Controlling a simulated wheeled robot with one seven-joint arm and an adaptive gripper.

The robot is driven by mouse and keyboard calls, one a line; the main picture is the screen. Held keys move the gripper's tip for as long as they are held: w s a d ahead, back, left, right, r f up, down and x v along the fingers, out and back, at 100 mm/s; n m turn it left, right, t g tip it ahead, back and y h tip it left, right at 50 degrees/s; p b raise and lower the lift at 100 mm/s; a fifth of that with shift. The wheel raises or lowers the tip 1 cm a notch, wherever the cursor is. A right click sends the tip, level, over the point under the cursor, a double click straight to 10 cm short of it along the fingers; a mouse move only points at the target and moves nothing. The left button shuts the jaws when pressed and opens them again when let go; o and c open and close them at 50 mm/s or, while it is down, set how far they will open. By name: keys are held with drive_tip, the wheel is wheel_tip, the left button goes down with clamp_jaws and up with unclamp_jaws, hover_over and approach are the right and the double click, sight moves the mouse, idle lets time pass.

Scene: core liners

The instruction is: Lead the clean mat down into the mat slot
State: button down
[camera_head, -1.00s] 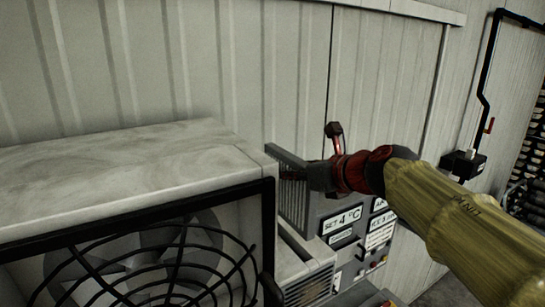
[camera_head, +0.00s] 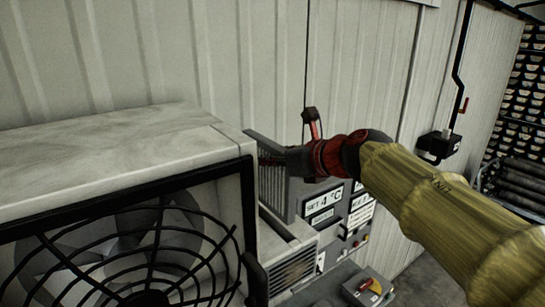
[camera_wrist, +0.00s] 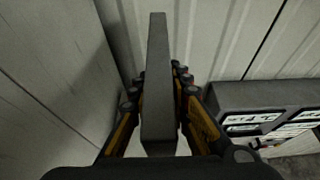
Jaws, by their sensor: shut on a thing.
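The clean mat (camera_head: 272,179) is a thin grey ribbed panel held upright, just right of the fan housing in the head view. In the wrist view the mat (camera_wrist: 158,80) shows edge-on between the two fingers. My gripper (camera_wrist: 158,92) is shut on it, with a finger on each side; my gripper also shows in the head view (camera_head: 285,160) at the mat's upper part. The mat's lower end is beside the grey control box and above the lower vented unit.
The fan housing (camera_head: 120,160) with its black guard stands close at left. The control box (camera_head: 345,205) with labels is right of the mat, and a vented unit (camera_head: 290,270) lies below. A ribbed wall (camera_head: 250,60) is behind. Racks of core trays (camera_head: 520,110) stand far right.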

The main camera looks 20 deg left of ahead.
sight(273, 171)
drive_tip(key=shift+f+b, duration=1.15)
drive_tip(key=shift+f, duration=0.6)
drive_tip(key=shift+p, duration=0.45)
